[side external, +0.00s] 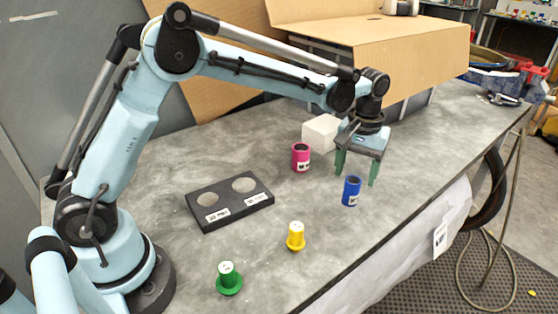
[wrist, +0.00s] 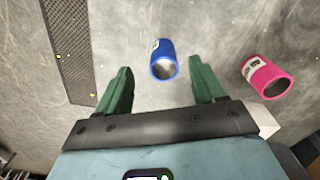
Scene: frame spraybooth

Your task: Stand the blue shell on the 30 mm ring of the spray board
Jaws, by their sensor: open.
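The blue shell (side external: 351,192) is a short open tube with a white label, standing upright on the grey table. My gripper (side external: 357,170) is open above and just behind it, its green fingers pointing down. In the wrist view the blue shell (wrist: 164,60) appears between the two green fingertips (wrist: 161,70), with clear space on both sides; nothing is held. The dark spray board (side external: 230,222) lies flat to the left, with two pale round rings, both empty. Each ring has a small white label in front; the sizes are hard to read.
A magenta shell (side external: 301,158) stands near my gripper, with a white block (side external: 321,132) behind it. A yellow piece (side external: 296,236) and a green piece (side external: 229,278) stand in front of the board. The table between shell and board looks clear. A cardboard box (side external: 400,52) stands behind.

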